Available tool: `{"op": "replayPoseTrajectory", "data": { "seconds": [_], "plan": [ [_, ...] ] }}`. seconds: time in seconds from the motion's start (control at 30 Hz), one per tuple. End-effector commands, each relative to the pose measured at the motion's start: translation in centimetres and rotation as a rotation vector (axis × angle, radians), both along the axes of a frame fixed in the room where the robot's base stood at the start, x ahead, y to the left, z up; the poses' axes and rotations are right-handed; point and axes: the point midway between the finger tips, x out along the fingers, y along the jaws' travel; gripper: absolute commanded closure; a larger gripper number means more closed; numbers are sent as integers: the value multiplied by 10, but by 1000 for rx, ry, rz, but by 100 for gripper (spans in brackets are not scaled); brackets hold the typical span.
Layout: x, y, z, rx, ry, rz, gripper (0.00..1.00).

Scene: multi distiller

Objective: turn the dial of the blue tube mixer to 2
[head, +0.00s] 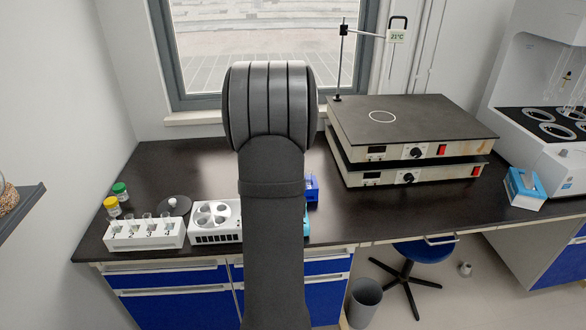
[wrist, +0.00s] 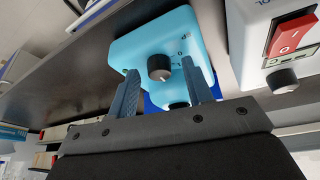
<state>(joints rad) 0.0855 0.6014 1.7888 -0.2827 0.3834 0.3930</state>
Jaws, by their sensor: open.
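The blue tube mixer (wrist: 150,32) shows in the wrist view as a light-blue box with a dark, silver-capped dial (wrist: 159,68) on its face. Small marks stand around the dial; I cannot read its setting. My gripper (wrist: 160,80) is open, with one finger on each side of the dial and apart from it in the picture. I cannot tell how far the fingertips are from the face. A second dark round part shows below, between the fingers. In the head view my arm hides my gripper and nearly all of the mixer; only a light-blue edge (head: 306,222) shows.
A white device with a red switch (wrist: 293,35) and a black knob (wrist: 283,80) stands close beside the mixer. In the head view, a white tube rack (head: 145,235) is left, a blue rack (head: 312,188) is behind, and stacked hot plates (head: 410,125) are right.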

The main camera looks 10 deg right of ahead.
Motion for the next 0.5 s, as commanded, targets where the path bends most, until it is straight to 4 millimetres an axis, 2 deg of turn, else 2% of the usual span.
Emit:
{"op": "replayPoseTrajectory", "data": {
  "seconds": [0.1,0.5],
  "plan": [
    [0,-1,0,1,-2,49,54],
    [-26,8,68,-1,-4,53,54]
  ]
}}
